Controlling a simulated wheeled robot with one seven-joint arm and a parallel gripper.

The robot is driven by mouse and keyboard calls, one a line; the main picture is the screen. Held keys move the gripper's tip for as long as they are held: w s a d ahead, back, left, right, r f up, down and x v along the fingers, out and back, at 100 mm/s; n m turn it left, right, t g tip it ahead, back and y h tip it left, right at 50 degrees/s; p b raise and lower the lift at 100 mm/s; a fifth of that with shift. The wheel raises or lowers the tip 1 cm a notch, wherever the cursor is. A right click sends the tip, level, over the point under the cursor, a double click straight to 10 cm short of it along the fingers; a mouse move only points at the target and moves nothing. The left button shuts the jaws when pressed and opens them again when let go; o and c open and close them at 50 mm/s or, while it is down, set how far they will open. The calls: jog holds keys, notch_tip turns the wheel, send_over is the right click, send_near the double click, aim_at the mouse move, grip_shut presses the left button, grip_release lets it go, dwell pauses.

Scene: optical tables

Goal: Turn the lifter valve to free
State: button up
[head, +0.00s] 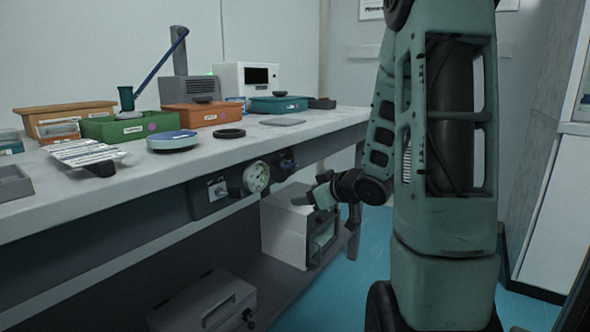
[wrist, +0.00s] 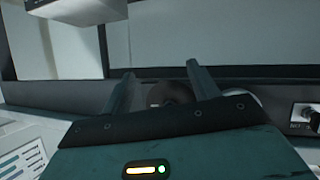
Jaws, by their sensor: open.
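The lifter valve appears to be the dark knob (head: 287,161) on the bench's front edge, right of the round gauge. In the wrist view a dark round knob (wrist: 168,93) shows between the two fingers. Its marking and setting are too small to read. My gripper (head: 306,195) is open in front of the bench edge, a little right of and below the knob in the head view. In the wrist view the open fingers (wrist: 163,80) point toward the panel, one on each side of the knob. I cannot tell whether they touch it.
A white-faced gauge (head: 257,176) and a switch panel (head: 218,189) sit left of the knob. A pale box (head: 285,238) stands on the lower shelf below my gripper. The bench top (head: 160,178) holds trays and instruments. Blue floor (head: 345,290) is open beside the bench.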

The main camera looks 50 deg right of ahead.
jog(key=s+d+r+t+y, duration=0.1)
jog(key=s+d+r+t, duration=0.1)
jog(key=s, duration=0.3)
jog(key=t+y, duration=0.2)
jog(key=t, duration=0.1)
send_near(294, 167)
jog(key=shift+n, duration=0.3)
jog(key=shift+w+a+b, duration=0.2)
jog(key=shift+w+b, duration=2.5)
jog(key=shift+w, duration=2.1)
jog(key=c, duration=1)
